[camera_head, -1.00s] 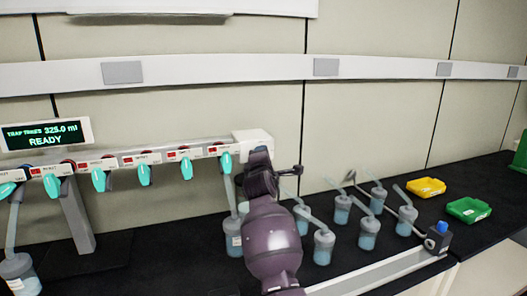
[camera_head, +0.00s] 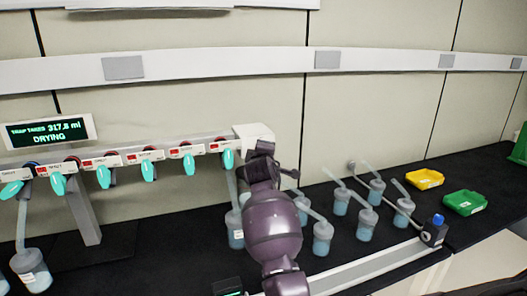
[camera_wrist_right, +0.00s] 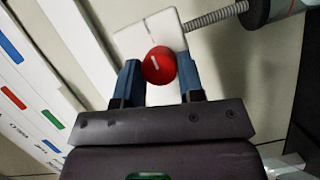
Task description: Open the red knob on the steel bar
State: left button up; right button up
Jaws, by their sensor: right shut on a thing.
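The red knob (camera_wrist_right: 158,66) shows in the wrist view between the two blue fingers of my right gripper (camera_wrist_right: 159,69). The gripper is shut on it. The knob cannot be made out there. My left gripper is not in view.
Several teal valves (camera_head: 188,165) hang along the bar. A display (camera_head: 48,132) reads DRYING, 317.8 ml. Several blue-filled flasks (camera_head: 322,240) stand right of my arm. A yellow bin (camera_head: 427,179) and a green bin (camera_head: 465,203) lie farther right on the black bench.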

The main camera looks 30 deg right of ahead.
jog(key=shift+f, duration=0.1)
jog(key=o, duration=0.9)
jog(key=b+v, duration=0.1)
jog(key=v, duration=0.9)
jog(key=shift+s+a, duration=0.2)
jog(key=shift+s, duration=0.15)
